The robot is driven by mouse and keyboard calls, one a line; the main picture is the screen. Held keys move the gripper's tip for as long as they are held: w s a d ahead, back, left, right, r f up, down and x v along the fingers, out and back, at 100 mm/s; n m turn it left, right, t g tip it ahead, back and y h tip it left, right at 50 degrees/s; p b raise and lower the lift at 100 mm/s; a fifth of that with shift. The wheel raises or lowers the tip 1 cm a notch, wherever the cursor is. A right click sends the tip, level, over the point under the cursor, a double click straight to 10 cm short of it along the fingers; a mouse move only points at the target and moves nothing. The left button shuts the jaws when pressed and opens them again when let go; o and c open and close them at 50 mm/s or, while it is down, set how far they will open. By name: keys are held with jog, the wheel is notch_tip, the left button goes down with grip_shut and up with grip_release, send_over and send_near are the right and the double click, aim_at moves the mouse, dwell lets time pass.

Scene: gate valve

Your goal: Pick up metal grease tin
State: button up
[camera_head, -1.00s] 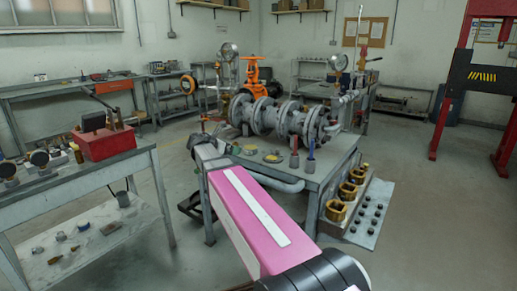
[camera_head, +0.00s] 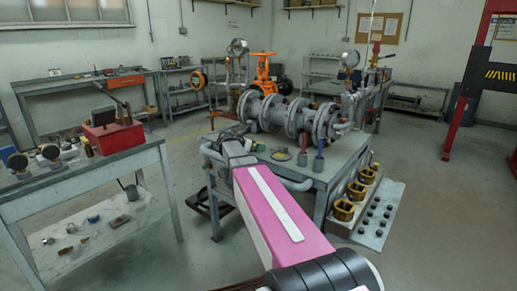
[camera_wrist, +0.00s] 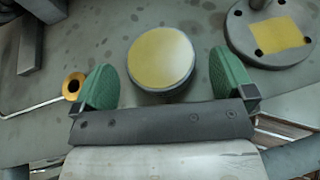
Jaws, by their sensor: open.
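The metal grease tin (camera_wrist: 160,56) is a round can with a dull yellow lid, standing upright on the grey bench top in the wrist view. My gripper (camera_wrist: 164,72) is open, its two green pads on either side of the tin's near edge. In the head view my gripper (camera_head: 238,150) is over the near left part of the valve bench (camera_head: 318,172), and I cannot clearly make out the tin there.
A grey flange with a yellow square (camera_wrist: 275,35) lies right of the tin. A brass-coloured ring (camera_wrist: 73,87) and thin rod lie to the left. The flanged valve pipe (camera_head: 290,115) stands behind. Red and blue-handled tools (camera_head: 318,158) stand to the right.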

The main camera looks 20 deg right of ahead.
jog(key=shift+x, duration=0.9)
jog(key=c, duration=1)
jog(key=shift+c, duration=0.2)
jog(key=shift+r, duration=0.15)
